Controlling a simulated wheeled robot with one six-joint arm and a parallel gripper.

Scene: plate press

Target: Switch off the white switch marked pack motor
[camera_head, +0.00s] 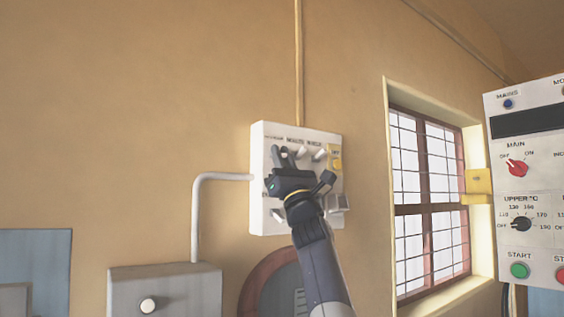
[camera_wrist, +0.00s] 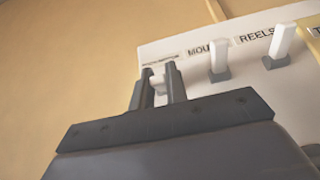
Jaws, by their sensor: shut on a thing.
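A white switch panel (camera_head: 263,222) is fixed to the wall in the head view. In the wrist view, its top row has white lever switches under printed labels. My gripper (camera_head: 284,155) reaches up to the panel's upper left part. In the wrist view, my gripper (camera_wrist: 161,80) is shut on the leftmost white switch (camera_wrist: 158,84), one dark finger on each side. The label above that switch (camera_wrist: 160,60) is too small and blurred to read surely. My fingers hide part of the switch and its base.
Beside it stand the white levers under labels reading MOU... (camera_wrist: 219,58) and REELS (camera_wrist: 282,44). A yellow tag (camera_head: 336,157) is at the panel's right. A grey box (camera_head: 185,285), a window (camera_head: 424,190) and a control cabinet (camera_head: 538,185) stand around.

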